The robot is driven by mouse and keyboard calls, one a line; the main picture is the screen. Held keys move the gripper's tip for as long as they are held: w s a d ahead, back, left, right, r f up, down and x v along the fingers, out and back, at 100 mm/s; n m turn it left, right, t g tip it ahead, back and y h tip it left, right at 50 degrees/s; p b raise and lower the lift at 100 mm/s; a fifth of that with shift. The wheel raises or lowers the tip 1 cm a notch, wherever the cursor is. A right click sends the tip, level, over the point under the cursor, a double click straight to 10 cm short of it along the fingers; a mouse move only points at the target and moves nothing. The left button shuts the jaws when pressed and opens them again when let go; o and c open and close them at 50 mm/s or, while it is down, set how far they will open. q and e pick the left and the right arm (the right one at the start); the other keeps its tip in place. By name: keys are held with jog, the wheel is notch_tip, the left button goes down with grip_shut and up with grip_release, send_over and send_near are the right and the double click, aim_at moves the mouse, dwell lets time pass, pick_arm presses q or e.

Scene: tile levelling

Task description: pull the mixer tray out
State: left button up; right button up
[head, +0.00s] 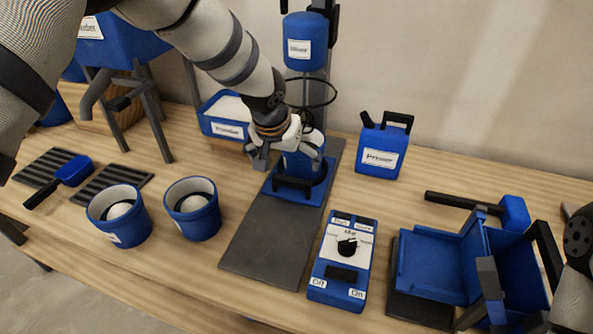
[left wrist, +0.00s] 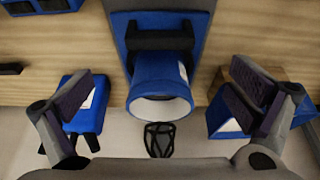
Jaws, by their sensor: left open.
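The mixer tray (head: 273,190) is a blue plate with a black bar handle (head: 292,185) at its front. It sits at the foot of the mixer stand and also shows in the left wrist view (left wrist: 121,28). A blue bucket (head: 310,165) stands on it and also shows in the left wrist view (left wrist: 160,80). My left gripper (head: 285,148) is open and empty by the bucket. In the left wrist view its fingers (left wrist: 160,100) are spread wide on both sides of the bucket.
The blue mixer head (head: 299,48) and a black ring (head: 311,93) hang above. A labelled control box (head: 341,262) stands right of the dark base plate (head: 262,243). Two buckets (head: 119,215) stand left; a primer jug (head: 382,146) stands right. A blue bin (head: 226,117) is behind.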

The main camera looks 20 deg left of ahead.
aim_at(292, 179)
pick_arm(q)
jog(key=b+x, duration=0.1)
jog(key=x, duration=0.7)
jog(key=shift+s+f, duration=0.1)
jog(key=shift+f, duration=0.35)
jog(key=shift+w, duration=0.25)
pick_arm(e)
jog(key=shift+s+f+g, duration=0.3)
jog(key=shift+s+f, duration=0.6)
jog(key=shift+f, duration=0.15)
pick_arm(q)
jog(key=c, duration=1.6)
jog(key=shift+s, duration=0.1)
